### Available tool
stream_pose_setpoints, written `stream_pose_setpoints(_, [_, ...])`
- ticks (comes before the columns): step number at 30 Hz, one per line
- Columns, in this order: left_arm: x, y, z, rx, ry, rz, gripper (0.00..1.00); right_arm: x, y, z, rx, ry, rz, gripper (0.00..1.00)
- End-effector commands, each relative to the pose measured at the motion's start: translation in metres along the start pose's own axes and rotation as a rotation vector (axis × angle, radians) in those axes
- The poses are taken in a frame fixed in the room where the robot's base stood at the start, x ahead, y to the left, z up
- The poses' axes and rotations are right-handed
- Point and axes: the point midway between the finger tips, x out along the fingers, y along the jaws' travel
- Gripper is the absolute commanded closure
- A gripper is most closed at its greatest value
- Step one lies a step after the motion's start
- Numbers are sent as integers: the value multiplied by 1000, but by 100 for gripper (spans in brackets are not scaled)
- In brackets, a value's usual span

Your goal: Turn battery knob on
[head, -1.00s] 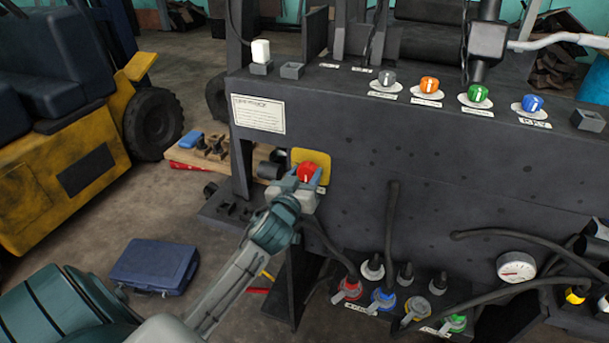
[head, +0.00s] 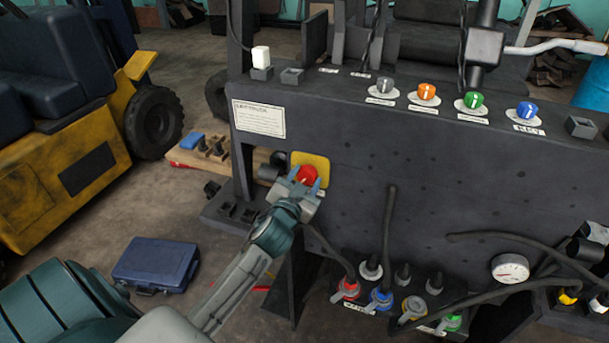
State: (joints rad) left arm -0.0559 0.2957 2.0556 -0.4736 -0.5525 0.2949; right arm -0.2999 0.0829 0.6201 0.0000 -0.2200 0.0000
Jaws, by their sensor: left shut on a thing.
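The red battery knob (head: 308,175) sits on a yellow plate (head: 318,162) at the left end of the dark forklift panel. My left gripper (head: 304,182) reaches up to it from the lower left. Its two fingers are shut on the knob, one on each side, and the knob's red face shows between them. The knob's lower part is hidden by the gripper. My right gripper does not show.
Grey, orange, green and blue knobs (head: 527,110) line the panel's top ledge. Cables hang below, near several coloured connectors (head: 381,299) and a round gauge (head: 510,269). A blue case (head: 156,265) lies on the floor at left.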

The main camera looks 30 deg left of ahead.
Motion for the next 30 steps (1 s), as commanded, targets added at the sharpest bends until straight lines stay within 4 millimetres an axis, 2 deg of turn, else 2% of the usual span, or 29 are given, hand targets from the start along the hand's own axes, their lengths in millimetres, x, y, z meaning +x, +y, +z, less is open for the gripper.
stream_pose_setpoints(21, [0,1,-2,673,1,0,76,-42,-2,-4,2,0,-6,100])
stream_pose_setpoints(30, [0,2,-1,883,1,0,76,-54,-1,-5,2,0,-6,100])
